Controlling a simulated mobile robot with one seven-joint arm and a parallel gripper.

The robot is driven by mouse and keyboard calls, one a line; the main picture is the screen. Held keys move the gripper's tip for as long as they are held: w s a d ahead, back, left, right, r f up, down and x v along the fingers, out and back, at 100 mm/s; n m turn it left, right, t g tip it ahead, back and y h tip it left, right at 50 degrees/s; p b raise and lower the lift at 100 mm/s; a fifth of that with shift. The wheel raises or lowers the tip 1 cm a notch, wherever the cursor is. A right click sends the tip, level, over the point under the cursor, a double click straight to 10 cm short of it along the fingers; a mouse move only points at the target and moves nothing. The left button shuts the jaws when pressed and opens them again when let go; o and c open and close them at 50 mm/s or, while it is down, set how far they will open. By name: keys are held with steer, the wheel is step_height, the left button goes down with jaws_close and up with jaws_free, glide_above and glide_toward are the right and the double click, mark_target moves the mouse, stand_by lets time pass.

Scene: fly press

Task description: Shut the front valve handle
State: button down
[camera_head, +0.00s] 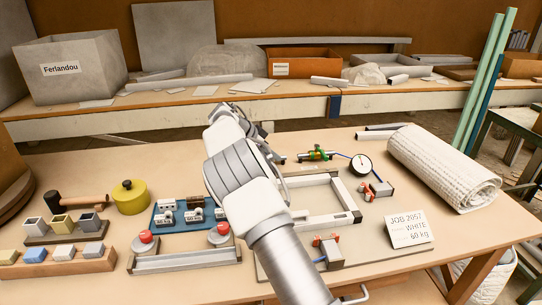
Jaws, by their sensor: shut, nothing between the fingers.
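The front valve is a grey block with an orange-red handle (326,240) at the near side of the grey metal frame (345,217). A second valve with an orange-red handle (368,191) sits at the frame's right side, below the round gauge. A third, green valve (315,155) with orange-red parts lies at the back. My white and grey arm rises from the bottom centre and covers the left part of the frame. My gripper (281,158) is mostly hidden behind the arm; only a dark bit shows, left of the green valve and well behind the front handle. It is shut and empty.
A round gauge (361,164) stands behind the frame. A job card (409,229) and a rolled white cloth (444,168) lie to the right. Left are a blue tray (176,226), a yellow pot (129,197) and a fixture with red knobs (185,258). The back-left tabletop is clear.

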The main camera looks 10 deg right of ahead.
steer(key=d, duration=0.3)
steer(key=shift+w+d+r, duration=0.1)
steer(key=shift+d+r, duration=0.2)
steer(key=shift+r, duration=0.05)
steer(key=a+r+p, duration=0.3)
steer(key=a+r, duration=0.4)
steer(key=s+d+r+n+y, duration=0.25)
steer(key=s+d+r, duration=0.3)
steer(key=s, duration=0.35)
steer(key=s+d+r+n+y, duration=0.25)
steer(key=s+d+r, duration=0.25)
steer(key=s+r, duration=0.3)
steer(key=s+a+f+n+t+y, duration=0.1)
steer(key=s+f+n, duration=0.25)
steer(key=s, duration=1.15)
steer(key=s+a+f+n+t+y, duration=0.15)
steer(key=s+n, duration=0.25)
steer(key=s, duration=1.1)
step_height(320, 180, up, 15)
steer(key=p, duration=1.5)
steer(key=shift+s+r+g, duration=0.15)
steer(key=shift+s+g, duration=0.05)
steer(key=shift+g, duration=0.15)
steer(key=shift+a, duration=0.1)
